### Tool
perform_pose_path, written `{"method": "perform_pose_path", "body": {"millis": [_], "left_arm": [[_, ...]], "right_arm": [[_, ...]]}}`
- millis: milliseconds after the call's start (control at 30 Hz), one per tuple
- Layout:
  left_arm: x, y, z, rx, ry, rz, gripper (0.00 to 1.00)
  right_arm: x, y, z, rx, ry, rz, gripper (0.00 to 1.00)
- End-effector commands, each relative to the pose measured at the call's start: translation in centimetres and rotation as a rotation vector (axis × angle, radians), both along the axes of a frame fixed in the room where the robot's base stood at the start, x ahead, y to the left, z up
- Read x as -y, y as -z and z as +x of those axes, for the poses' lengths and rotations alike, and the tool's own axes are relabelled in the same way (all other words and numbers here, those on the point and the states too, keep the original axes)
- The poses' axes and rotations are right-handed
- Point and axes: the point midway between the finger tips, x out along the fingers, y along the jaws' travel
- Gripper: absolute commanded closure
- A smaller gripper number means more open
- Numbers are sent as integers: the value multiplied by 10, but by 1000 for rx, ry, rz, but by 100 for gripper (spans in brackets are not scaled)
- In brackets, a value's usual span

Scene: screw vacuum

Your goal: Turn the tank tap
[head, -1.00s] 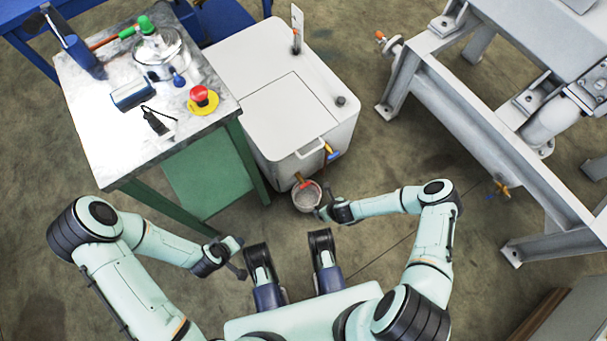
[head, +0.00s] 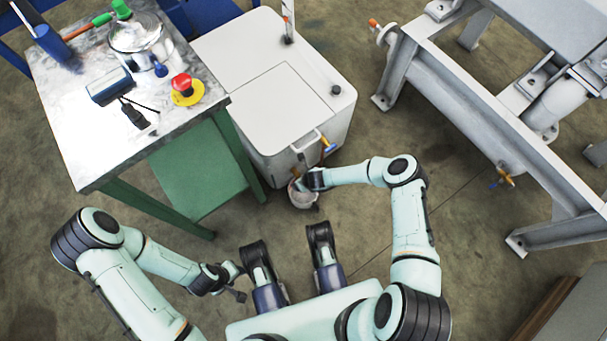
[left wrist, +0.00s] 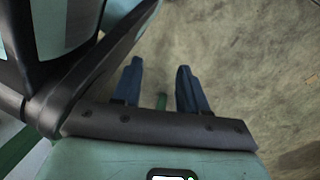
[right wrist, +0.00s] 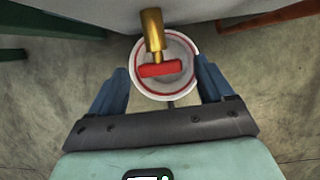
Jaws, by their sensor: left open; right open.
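The tank tap has a brass body (right wrist: 152,30) and a red crossbar handle (right wrist: 160,69) in the right wrist view. It comes out of the white tank (head: 265,105) above a white bucket with a red rim stripe (right wrist: 187,82). My right gripper (right wrist: 161,68) is open, its fingers on either side of the handle in the picture, without visible contact. In the head view my right gripper (head: 306,182) is at the tank's lower front and mostly hides the tap. My left gripper (left wrist: 160,66) is open and empty over the floor, left of my base in the head view (head: 238,283).
A green workbench (head: 85,150) with a red stop button (head: 182,83) stands left of the tank. A yellow and blue valve (head: 327,145) juts from the tank front near its handle. A grey steel frame (head: 470,120) stands right. Floor between is clear.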

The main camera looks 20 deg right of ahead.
Motion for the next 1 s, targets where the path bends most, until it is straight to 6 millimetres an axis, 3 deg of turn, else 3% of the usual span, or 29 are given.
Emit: {"method": "perform_pose_path", "body": {"millis": [200,367,667,1000], "left_arm": [[0,0,0,-1,0,0,57],[0,0,0,0,0,0,57],[1,-6,7,25,3,3,57],[7,-39,49,163,13,9,57]], "right_arm": [[0,0,0,0,0,0,22],[0,0,0,0,0,0,74],[-1,-1,-1,9,-2,-26,75],[-8,-1,-3,76,-3,-210,75]]}}
